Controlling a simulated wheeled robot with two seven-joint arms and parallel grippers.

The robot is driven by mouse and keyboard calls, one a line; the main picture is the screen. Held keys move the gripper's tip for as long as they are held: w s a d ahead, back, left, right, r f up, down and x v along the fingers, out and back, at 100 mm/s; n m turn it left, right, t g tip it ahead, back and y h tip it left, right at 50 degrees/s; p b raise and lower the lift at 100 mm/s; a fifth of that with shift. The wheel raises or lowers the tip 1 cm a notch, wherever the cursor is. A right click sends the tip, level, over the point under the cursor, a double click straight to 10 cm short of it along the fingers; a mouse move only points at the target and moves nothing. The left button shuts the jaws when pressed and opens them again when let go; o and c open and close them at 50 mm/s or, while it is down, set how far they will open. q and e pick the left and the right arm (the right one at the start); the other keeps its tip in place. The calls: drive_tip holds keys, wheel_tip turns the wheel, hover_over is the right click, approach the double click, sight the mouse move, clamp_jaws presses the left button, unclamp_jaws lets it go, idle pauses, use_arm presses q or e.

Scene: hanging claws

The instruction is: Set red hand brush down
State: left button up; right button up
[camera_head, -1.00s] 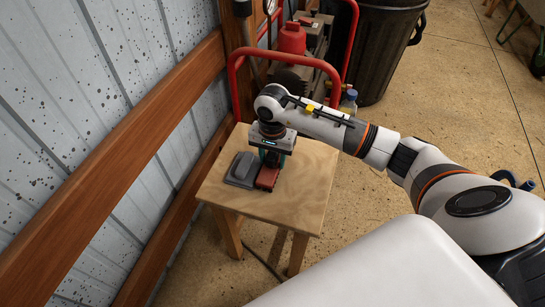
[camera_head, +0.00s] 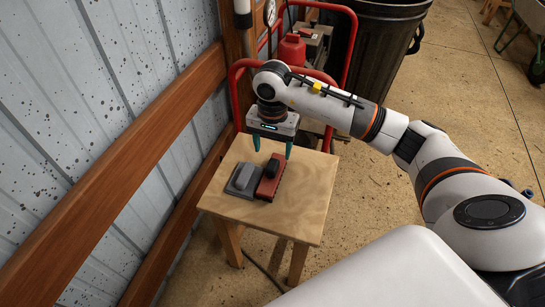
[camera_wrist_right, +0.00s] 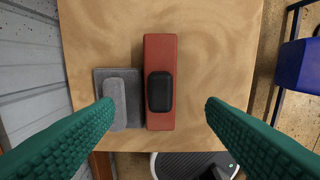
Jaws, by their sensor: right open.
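The red hand brush (camera_head: 270,181) lies flat on the small wooden stool (camera_head: 300,206), its black grip (camera_head: 273,167) facing up. In the right wrist view the brush (camera_wrist_right: 160,55) lies between my fingers and apart from both. My right gripper (camera_head: 272,153) is open and empty above the brush, its green fingers spread wide; they also show in the right wrist view (camera_wrist_right: 158,112). A grey block with a raised handle (camera_head: 243,179) sits close against the brush's left side; it also shows in the right wrist view (camera_wrist_right: 117,100). My left gripper is not in view.
A red tubular frame (camera_head: 237,95) with machinery and a red can (camera_head: 292,50) stands behind the stool. A black bin (camera_head: 380,50) is beyond it. A metal wall with wooden rails (camera_head: 110,180) runs along the left. The stool's right part is bare.

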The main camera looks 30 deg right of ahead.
sight(272, 164)
drive_tip(key=shift+r, duration=1.6)
drive_tip(key=shift+a+f, duration=0.1)
